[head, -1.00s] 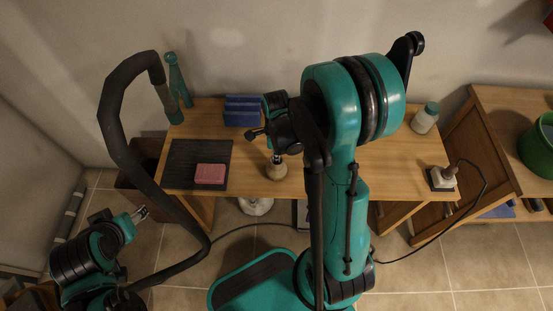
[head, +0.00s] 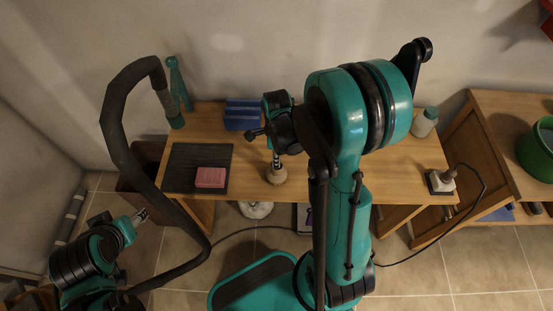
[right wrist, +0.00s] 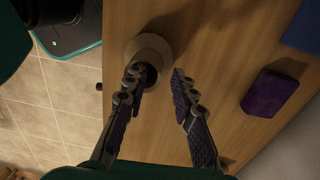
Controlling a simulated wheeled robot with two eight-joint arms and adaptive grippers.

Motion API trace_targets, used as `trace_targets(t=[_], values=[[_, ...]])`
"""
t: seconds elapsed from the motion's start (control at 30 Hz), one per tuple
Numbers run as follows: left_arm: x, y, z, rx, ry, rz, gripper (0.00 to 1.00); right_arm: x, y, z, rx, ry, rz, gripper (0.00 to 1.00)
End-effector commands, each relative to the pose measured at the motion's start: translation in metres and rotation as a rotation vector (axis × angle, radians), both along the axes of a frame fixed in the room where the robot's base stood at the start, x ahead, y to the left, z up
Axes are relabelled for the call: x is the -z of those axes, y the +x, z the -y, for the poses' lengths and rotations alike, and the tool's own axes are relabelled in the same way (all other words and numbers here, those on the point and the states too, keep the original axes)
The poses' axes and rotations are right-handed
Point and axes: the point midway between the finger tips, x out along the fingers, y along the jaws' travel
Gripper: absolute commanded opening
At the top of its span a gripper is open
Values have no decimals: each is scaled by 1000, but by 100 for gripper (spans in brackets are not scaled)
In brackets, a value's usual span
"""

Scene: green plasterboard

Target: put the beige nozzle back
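A round beige piece (head: 276,174), which looks like the nozzle, is at the front of the wooden table, below my right gripper (head: 276,157). In the right wrist view, the beige piece (right wrist: 151,45) has a dark opening partly covered by one finger. My right gripper (right wrist: 160,80) is open there, its fingers apart with wood between them. One finger overlaps the beige piece and the other is clear of it; I cannot tell whether they touch. My left gripper (head: 141,215) is far left, away from the table; its opening is too small to judge.
A pink block (head: 210,177) lies on a dark mat (head: 185,158). A blue block (head: 242,113) is behind. A purple block (right wrist: 270,93) is near the right gripper. A corded pale tool (head: 446,177) and a bottle (head: 424,121) are at the right.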

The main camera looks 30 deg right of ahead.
Motion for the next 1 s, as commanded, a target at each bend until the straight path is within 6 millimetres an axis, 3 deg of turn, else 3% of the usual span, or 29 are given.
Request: trace_targets(t=[0.1, 0.3, 0.53, 0.63, 0.77, 1.0], values=[[-17, 0, 0, 0, 0, 0, 52, -33, 0, 1, 0, 0, 0, 26], [-33, 0, 0, 0, 0, 0, 52, -75, 2, 1, 0, 0, 0, 26], [-41, 0, 0, 0, 0, 0, 52, -99, 3, 1, -7, 0, 2, 26], [-41, 0, 0, 0, 0, 0, 52, -109, 0, -3, -88, -5, 27, 26], [-40, 0, 0, 0, 0, 0, 52, -133, -9, -17, -386, -35, 119, 26], [-40, 0, 0, 0, 0, 0, 52, -182, -38, -51, -1221, -233, 327, 26]])
